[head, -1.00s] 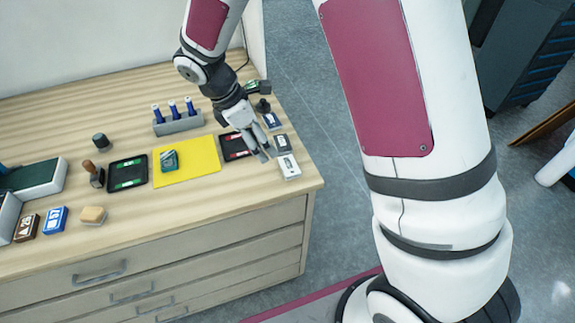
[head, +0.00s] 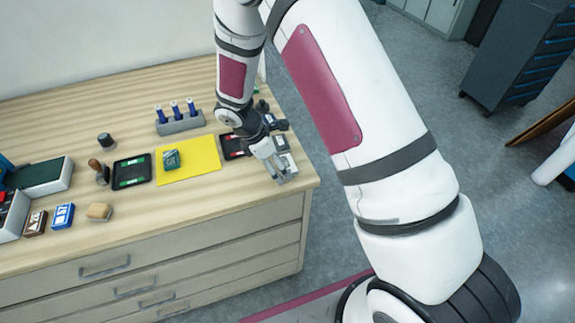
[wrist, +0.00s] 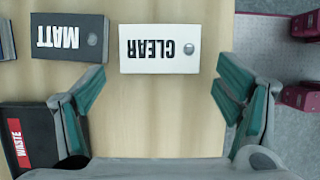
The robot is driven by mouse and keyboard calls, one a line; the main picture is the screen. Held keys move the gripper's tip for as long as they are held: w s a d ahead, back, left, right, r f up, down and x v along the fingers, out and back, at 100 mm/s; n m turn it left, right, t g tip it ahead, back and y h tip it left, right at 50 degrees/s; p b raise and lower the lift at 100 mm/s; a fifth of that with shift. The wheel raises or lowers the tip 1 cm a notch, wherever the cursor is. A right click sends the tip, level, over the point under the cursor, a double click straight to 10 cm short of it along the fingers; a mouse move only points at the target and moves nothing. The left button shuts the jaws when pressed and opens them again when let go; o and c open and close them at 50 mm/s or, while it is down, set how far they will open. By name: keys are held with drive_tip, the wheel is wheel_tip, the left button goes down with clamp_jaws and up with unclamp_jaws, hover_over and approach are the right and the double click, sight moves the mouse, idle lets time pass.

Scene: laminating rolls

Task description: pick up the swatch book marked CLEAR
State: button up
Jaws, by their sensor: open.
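The swatch book marked CLEAR (wrist: 159,60) is a white block with a round grey stud, seen in the wrist view at top centre. Its lettering is upside down there. My gripper (wrist: 158,88) is open and empty, with its green-padded fingers spread to the left and right, nearer the bottom of the picture than the book. They do not appear to touch it. In the head view my gripper (head: 279,173) is over the right front corner of the cabinet top, and it largely hides the CLEAR book there.
A dark swatch book marked MATT (wrist: 67,50) lies left of CLEAR with a gap between. A dark tray labelled WASTE (wrist: 35,158) is near the left finger. The cabinet edge is close on the right. A yellow mat (head: 205,164) and a bottle rack (head: 182,125) stand further left.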

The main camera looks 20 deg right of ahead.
drive_tip(key=c, duration=1.2)
